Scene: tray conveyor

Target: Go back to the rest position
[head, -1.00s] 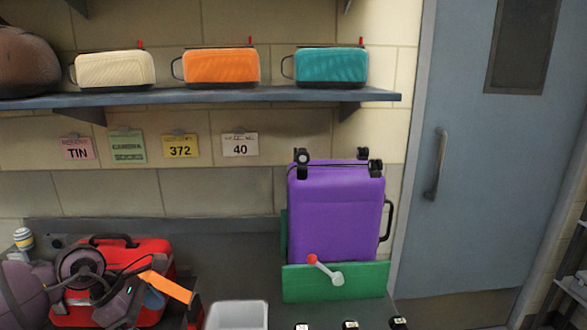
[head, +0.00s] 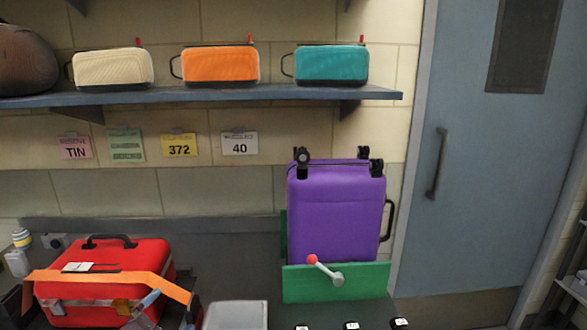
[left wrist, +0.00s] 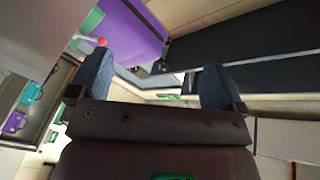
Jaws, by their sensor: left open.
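My left gripper (left wrist: 155,77) shows in the left wrist view with its two blue-grey fingers spread and nothing between them. Past the fingers are the purple suitcase (left wrist: 135,25) and the lever's red knob (left wrist: 101,42). In the head view, I cannot clearly tell the left gripper from the small blue-grey parts at the lower left. The red case (head: 140,255) stands there, with an orange band (head: 100,277) across its front. My right gripper is not in view.
A grey bin (head: 237,315) is at the front. A shelf (head: 200,96) holds cream, orange and teal items. A blue door (head: 480,170) is at right.

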